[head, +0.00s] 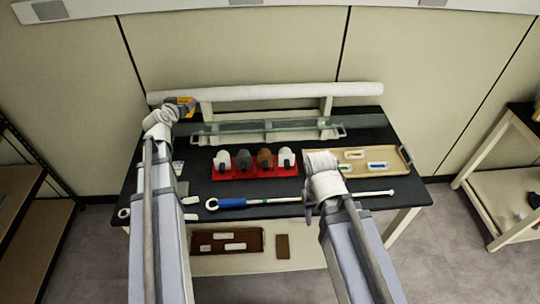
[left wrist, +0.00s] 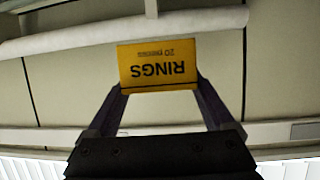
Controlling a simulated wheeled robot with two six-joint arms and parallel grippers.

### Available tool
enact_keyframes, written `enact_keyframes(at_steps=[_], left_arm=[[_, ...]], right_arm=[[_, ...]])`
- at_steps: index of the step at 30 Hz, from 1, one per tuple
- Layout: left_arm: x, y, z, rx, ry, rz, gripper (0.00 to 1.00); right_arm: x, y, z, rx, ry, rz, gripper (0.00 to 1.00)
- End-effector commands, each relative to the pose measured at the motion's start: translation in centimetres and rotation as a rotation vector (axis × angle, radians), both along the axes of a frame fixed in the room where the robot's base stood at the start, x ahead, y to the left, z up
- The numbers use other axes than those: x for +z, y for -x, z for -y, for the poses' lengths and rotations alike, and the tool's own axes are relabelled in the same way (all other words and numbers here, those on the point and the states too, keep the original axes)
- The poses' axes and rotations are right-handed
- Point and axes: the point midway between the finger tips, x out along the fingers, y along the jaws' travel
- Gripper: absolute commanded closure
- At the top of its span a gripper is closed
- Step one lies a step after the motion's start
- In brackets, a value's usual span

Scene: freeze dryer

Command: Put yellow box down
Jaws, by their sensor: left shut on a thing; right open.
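The yellow box (head: 187,101) is in my left gripper (head: 182,107), above the back left corner of the black table (head: 223,205). In the left wrist view the box (left wrist: 158,64) sits between the two dark fingers (left wrist: 158,85), its label "RINGS" upside down. The wall and a white roll show behind it, so it is held up off the table. My right gripper (head: 309,208) is over the table's front, right of the middle; it is open, and its own wrist hides most of it.
A beige tray (head: 404,154) with small coloured items lies at the right. A glass piece (head: 270,130) and a white roll (head: 270,91) run along the back.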

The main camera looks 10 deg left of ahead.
Motion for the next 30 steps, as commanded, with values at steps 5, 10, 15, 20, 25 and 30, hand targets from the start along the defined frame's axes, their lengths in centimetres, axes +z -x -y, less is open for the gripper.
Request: enact_keyframes(at_steps=[5,10,15,20,25,30], left_arm=[[-7.1,-0.6,0.2,0.022,0.000,-0.002,0.68],[-11.2,-1.0,0.4,0.043,0.000,-0.001,0.68],[-13.7,-1.3,0.5,0.058,0.000,0.002,0.68],[-14.5,-1.5,0.5,0.064,-0.001,0.004,0.68],[-14.5,-1.5,0.6,0.065,0.000,0.004,0.68],[-14.6,-1.5,0.6,0.065,-0.001,0.004,0.68]], right_arm=[[-7.1,0.0,0.0,0.000,0.000,0.000,0.50],[-11.2,0.0,0.0,0.000,0.000,0.000,0.50],[-13.7,0.0,0.0,0.000,0.000,0.000,0.50],[-14.6,0.0,0.0,0.000,0.000,0.000,0.50],[-14.6,0.0,0.0,0.000,0.000,0.000,0.50],[-14.7,0.0,0.0,0.000,0.000,0.000,0.50]])
